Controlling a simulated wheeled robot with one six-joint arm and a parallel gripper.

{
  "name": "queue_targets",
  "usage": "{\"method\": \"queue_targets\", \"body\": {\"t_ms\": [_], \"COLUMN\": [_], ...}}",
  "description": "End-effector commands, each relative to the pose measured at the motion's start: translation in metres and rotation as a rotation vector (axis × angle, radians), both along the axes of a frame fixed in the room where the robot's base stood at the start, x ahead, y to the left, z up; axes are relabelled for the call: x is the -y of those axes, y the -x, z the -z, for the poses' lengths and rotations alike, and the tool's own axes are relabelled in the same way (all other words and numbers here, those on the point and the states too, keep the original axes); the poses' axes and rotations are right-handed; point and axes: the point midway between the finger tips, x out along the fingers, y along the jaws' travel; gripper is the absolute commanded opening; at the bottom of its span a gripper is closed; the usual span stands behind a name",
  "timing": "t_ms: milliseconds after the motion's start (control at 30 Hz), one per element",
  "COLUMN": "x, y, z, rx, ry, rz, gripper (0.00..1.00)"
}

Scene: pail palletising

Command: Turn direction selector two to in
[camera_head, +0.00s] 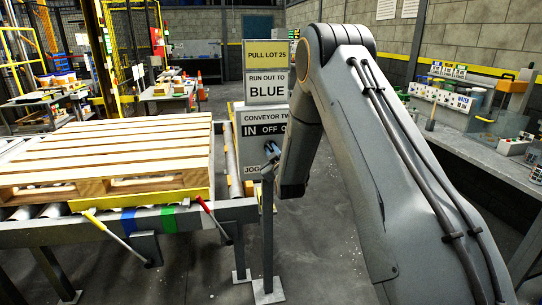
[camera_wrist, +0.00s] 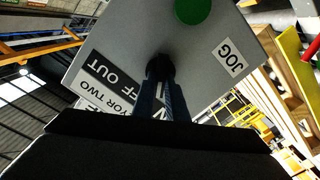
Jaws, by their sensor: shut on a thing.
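The grey conveyor two control panel (camera_head: 251,158) stands on a post left of my arm, with a label (camera_head: 263,129) reading IN, OFF and a partly hidden OUT. In the wrist view the panel (camera_wrist: 118,48) appears rotated. The black selector knob (camera_wrist: 160,66) sits on its face, beside the IN OFF OUT label. My gripper's blue fingers (camera_wrist: 161,88) reach the knob and are shut on it. In the head view my gripper (camera_head: 269,150) is at the panel front, and the knob is hidden. Which position the knob points to cannot be told.
A green button (camera_wrist: 193,10) lies near the JOG label (camera_wrist: 230,59). A wooden pallet (camera_head: 110,150) sits on the roller conveyor at left, with red (camera_head: 214,220) and yellow (camera_head: 108,231) levers at its front. A cluttered workbench (camera_head: 490,150) stands at right. Signs (camera_head: 266,88) rise above the panel.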

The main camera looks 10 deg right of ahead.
Motion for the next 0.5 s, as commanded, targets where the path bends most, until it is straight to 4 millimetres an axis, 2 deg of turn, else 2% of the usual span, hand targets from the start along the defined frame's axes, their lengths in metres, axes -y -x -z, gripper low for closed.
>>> {"method": "queue_targets", "body": {"t_ms": [200, 500], "x": [-0.0015, -0.0018], "y": [-0.0004, 0.0001], "z": [0.0016, 0.0011], "rx": [0.0, -0.001], "ry": [0.114, 0.181], "rz": [-0.001, -0.002], "gripper": [0.0, 0.0]}}
